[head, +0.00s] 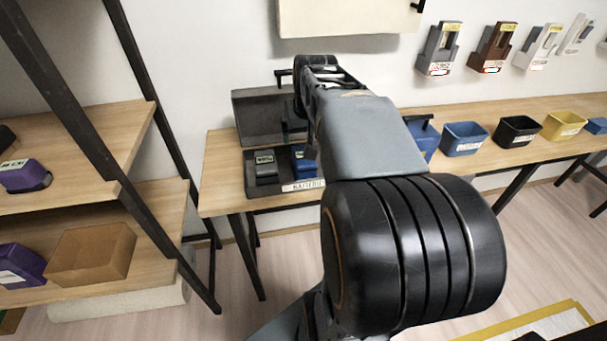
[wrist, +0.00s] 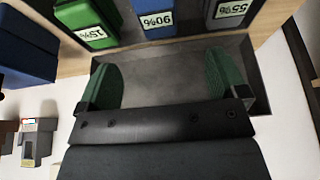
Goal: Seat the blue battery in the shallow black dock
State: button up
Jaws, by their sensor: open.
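The blue battery (head: 303,165) sits in a dark open-lidded box on the table, between a grey and a green battery. In the wrist view the blue battery (wrist: 155,38) has a label reading 90%, upside down. My gripper (wrist: 163,75) is open and empty, its green fingers apart over the bare grey part of the box, a little short of the batteries. In the head view my arm hides most of the gripper. Several docks hang on the wall at the right; I cannot pick out a shallow black one.
The grey battery (head: 264,165) and green battery (wrist: 90,25) flank the blue one. The box lid (head: 258,115) stands up behind. Bins, including a black bin (head: 517,133), line the table to the right. Wall docks include a grey dock (head: 438,48). Shelves stand left.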

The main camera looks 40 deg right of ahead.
aim_at(304, 162)
jog(key=b+x, duration=0.3)
jog(key=x, duration=1.1)
jog(key=shift+s+d, duration=0.15)
jog(key=c, duration=1.2)
jog(key=shift+r, duration=0.1)
jog(key=shift+c, duration=0.3)
jog(key=shift+r, duration=0.1)
